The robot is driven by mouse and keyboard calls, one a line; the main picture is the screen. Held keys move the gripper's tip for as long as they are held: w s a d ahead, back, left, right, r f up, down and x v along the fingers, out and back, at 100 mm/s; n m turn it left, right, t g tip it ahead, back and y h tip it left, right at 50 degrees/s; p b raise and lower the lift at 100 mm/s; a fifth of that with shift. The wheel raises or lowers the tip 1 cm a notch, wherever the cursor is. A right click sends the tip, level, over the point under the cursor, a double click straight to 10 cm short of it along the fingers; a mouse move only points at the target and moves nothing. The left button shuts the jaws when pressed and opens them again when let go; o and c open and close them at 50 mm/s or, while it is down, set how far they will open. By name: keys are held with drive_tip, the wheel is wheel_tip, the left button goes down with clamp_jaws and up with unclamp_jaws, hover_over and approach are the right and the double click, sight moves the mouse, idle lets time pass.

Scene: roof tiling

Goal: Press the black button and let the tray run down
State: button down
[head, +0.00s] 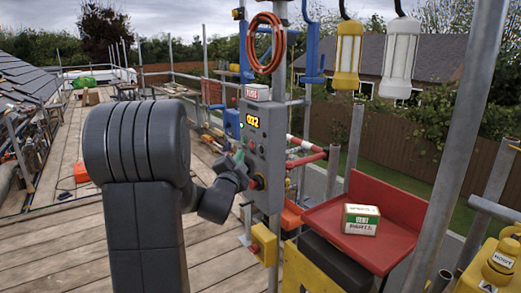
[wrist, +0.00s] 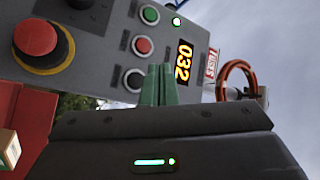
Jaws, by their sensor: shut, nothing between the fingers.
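The grey control panel (head: 257,150) stands upright on a scaffold pole, with a lit display (wrist: 184,62) that reads 032 in the wrist view. In that view the black button (wrist: 134,80) sits in a row with a red button (wrist: 143,46) and a green button (wrist: 150,15). My gripper (wrist: 158,72) has its green fingers shut and empty, with the tips beside the black button; whether they touch the panel I cannot tell. In the head view my gripper (head: 239,157) is at the panel's left side. The red tray (head: 391,220) is at the right, carrying a small box (head: 361,219).
A red emergency stop (wrist: 36,38) on a yellow ring is near the buttons, with a small green lamp (wrist: 177,21) lit. An orange hose coil (head: 266,43) hangs above the panel. Scaffold poles and a yellow lamp (head: 347,55) crowd the right. Plank decking (head: 45,225) lies left.

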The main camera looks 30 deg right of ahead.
sight(261, 150)
drive_tip(key=shift+w+d+b, duration=0.2)
drive_tip(key=shift+d+b, duration=0.5)
drive_tip(key=shift+d, duration=1.6)
drive_tip(key=shift+d+f+b, duration=0.1)
drive_tip(key=shift+d+b, duration=0.1)
drive_tip(key=shift+b, duration=0.2)
drive_tip(key=shift+d, duration=0.2)
